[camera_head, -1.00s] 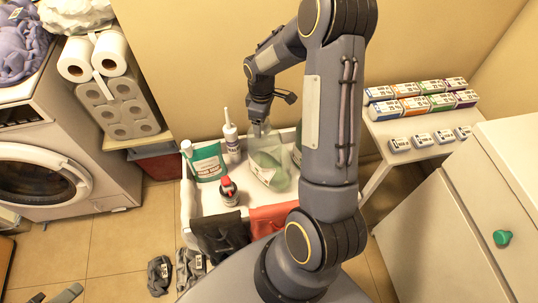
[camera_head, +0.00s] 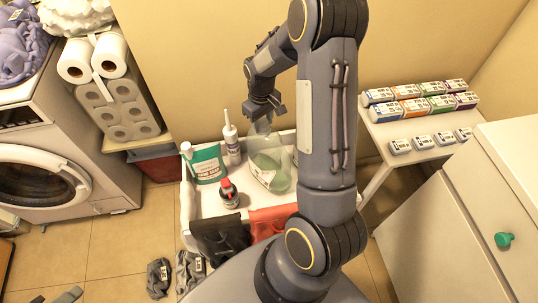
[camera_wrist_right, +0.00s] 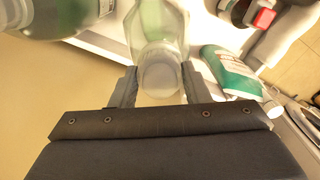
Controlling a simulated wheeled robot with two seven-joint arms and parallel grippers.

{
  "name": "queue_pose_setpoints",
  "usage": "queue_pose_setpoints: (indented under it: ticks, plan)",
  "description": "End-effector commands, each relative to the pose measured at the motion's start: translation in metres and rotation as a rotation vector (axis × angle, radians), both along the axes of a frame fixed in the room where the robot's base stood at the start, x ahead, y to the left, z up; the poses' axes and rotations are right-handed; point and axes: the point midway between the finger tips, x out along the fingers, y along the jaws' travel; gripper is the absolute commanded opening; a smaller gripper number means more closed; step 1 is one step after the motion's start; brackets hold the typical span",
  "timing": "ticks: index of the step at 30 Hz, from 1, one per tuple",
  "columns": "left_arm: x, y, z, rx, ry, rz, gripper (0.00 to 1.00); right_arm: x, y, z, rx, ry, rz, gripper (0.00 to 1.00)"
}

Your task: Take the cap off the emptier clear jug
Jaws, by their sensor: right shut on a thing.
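A clear jug (camera_head: 270,172) with green liquid in its lower part stands in the white tray (camera_head: 208,208) in the head view; it also shows in the wrist view (camera_wrist_right: 158,25). My right gripper (camera_head: 264,110) is above its top. In the wrist view its fingers (camera_wrist_right: 160,86) are on either side of a pale, see-through round cap (camera_wrist_right: 158,74), shut on it. I cannot tell whether the cap is apart from the neck. A second jug with green liquid (camera_wrist_right: 55,14) is beside it; my right arm mostly hides it in the head view. My left gripper (camera_head: 54,297) shows only two separated grey tips.
A green-and-white pouch (camera_head: 207,164), a white nozzle bottle (camera_head: 231,146) and a dark bottle with a red top (camera_head: 228,192) stand left of the jug. Dark (camera_head: 220,236) and red (camera_head: 268,218) cloths hang over the tray's front. Boxes (camera_head: 412,108) stand on a right-hand table.

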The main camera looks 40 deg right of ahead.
Motion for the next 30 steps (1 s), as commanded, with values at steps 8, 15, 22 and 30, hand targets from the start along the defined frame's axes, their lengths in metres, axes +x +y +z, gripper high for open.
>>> queue_pose_setpoints:
  ticks: [8,15,22,30]
  plan:
    - [0.0,0.0,0.0,0.0,0.0,0.0,0.36,0.0,0.0,-0.0001,0.0,0.0,0.001,0.19]
    - [0.0,0.0,-0.0007,0.0,0.0,0.0,0.36,0.0,0.0,-0.001,0.0,0.0,0.005,0.19]
    - [0.0,0.0,0.0009,0.0,0.0,0.0,0.36,-0.0005,-0.0006,-0.0007,0.001,0.0,0.345,0.19]
    - [-0.0001,0.0,0.0035,0.0,0.0,0.0,0.36,-0.0001,0.0001,0.0002,0.0,0.0,0.54,0.19]
